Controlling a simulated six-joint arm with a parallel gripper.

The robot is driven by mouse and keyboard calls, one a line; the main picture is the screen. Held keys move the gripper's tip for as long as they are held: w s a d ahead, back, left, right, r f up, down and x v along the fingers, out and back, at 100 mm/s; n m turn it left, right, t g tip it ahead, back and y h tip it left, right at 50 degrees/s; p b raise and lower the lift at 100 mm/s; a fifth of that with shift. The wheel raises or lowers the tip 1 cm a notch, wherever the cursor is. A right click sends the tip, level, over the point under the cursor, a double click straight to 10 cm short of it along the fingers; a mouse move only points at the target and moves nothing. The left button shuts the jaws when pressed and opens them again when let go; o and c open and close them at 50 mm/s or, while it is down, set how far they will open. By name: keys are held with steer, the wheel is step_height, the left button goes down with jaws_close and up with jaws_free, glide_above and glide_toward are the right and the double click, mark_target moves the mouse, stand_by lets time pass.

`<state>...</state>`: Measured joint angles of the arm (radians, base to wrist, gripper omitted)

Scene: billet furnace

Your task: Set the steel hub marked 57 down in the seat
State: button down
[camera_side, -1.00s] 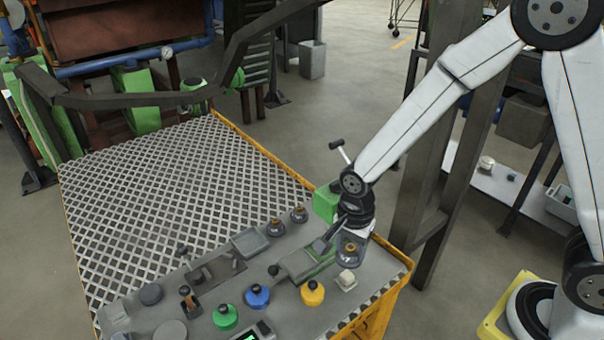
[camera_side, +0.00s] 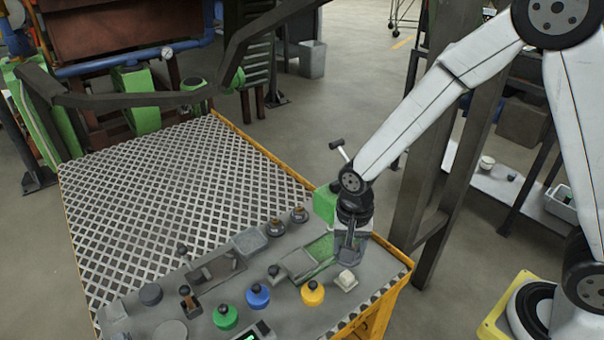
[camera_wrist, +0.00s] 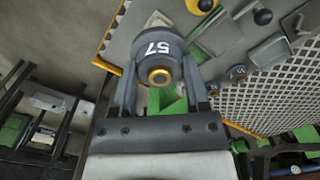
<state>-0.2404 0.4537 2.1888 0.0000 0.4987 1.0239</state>
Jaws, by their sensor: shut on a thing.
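My gripper (camera_side: 350,240) is shut on the steel hub marked 57 (camera_wrist: 150,50). In the wrist view the hub is a dark grey cylinder with a white 57 and a brass ring at its centre, held between both fingers (camera_wrist: 160,80). In the side view the gripper hangs over the right end of the bench, beside a green-floored fixture (camera_side: 321,249). The hub is mostly hidden by the gripper there, so its height above the bench is unclear. I cannot tell for certain which fixture is the seat.
A white block (camera_side: 346,279) sits near the front right. Yellow (camera_side: 312,293), blue (camera_side: 257,296) and green (camera_side: 225,317) knobbed pieces line the front. A green block (camera_side: 325,204) and a dark post stand close behind the gripper.

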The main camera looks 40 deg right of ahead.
steer(key=w+a+f, duration=0.2)
steer(key=w+f, duration=0.2)
steer(key=w, duration=0.5)
glide_above(299, 262)
steer(key=f, duration=0.2)
steer(key=s+f, duration=0.1)
steer(key=f, duration=0.1)
steer(key=shift+d+f, duration=0.1)
steer(key=shift+f, duration=0.2)
steer(key=shift+w+f, duration=0.35)
steer(key=shift+w, duration=0.05)
steer(key=shift+w+f, duration=0.25)
steer(key=shift+f, duration=1.55)
steer(key=shift+f, duration=0.15)
steer(key=shift+c, duration=0.4)
jaws_free()
